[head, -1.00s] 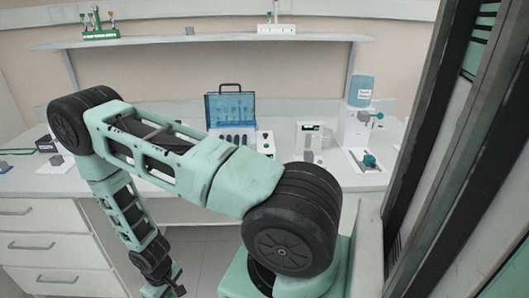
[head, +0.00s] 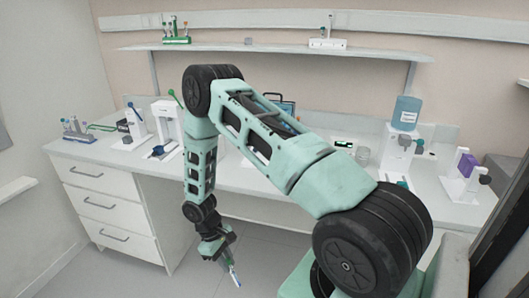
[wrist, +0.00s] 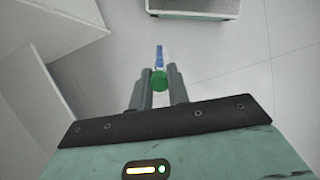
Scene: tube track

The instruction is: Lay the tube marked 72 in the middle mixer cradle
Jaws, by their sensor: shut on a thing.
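My gripper (head: 229,262) is shut on a tube (head: 236,279) and hangs low over the floor, in front of the bench. In the wrist view my gripper (wrist: 159,88) has the tube between its fingers. The tube's round green cap (wrist: 159,80) faces the camera, and its blue and white body (wrist: 159,56) points away. No number on it can be read. I cannot pick out the mixer or its middle cradle for sure. A blue case (head: 286,101) at the back of the bench is mostly hidden behind my arm.
The white bench (head: 100,153) has drawers (head: 97,205) at left. A tube rack (head: 75,132) and white stands are on its left part. A blue-bottled dispenser (head: 405,115) and a purple-topped device (head: 466,165) are at right. The floor around my gripper is clear.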

